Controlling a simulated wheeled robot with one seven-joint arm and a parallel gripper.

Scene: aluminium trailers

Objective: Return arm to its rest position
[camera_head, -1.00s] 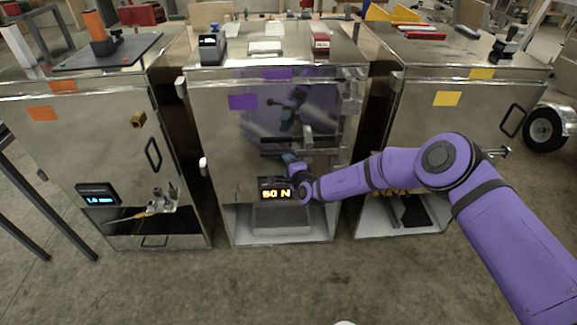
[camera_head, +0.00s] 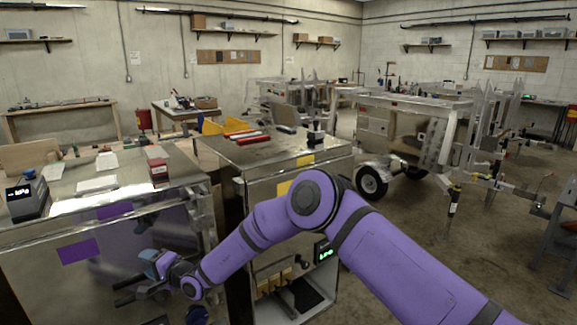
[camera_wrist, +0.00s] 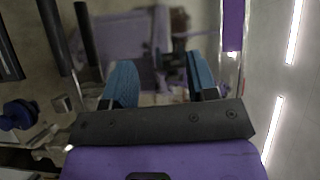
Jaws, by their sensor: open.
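My purple arm reaches in from the lower right in the head view and bends back at the elbow toward the left. My gripper (camera_head: 150,262) is in front of the shiny metal cabinet (camera_head: 30,285) with the purple squares. In the wrist view the two blue-padded fingers (camera_wrist: 162,72) stand apart with nothing between them. Behind them is a blurred metal face with a purple reflection. Dark bars (camera_wrist: 75,40) stand left of the fingers. I cannot tell whether the gripper touches the cabinet.
A second metal cabinet (camera_head: 238,205) with yellow squares and a green display (camera_head: 324,252) stands close behind my forearm.

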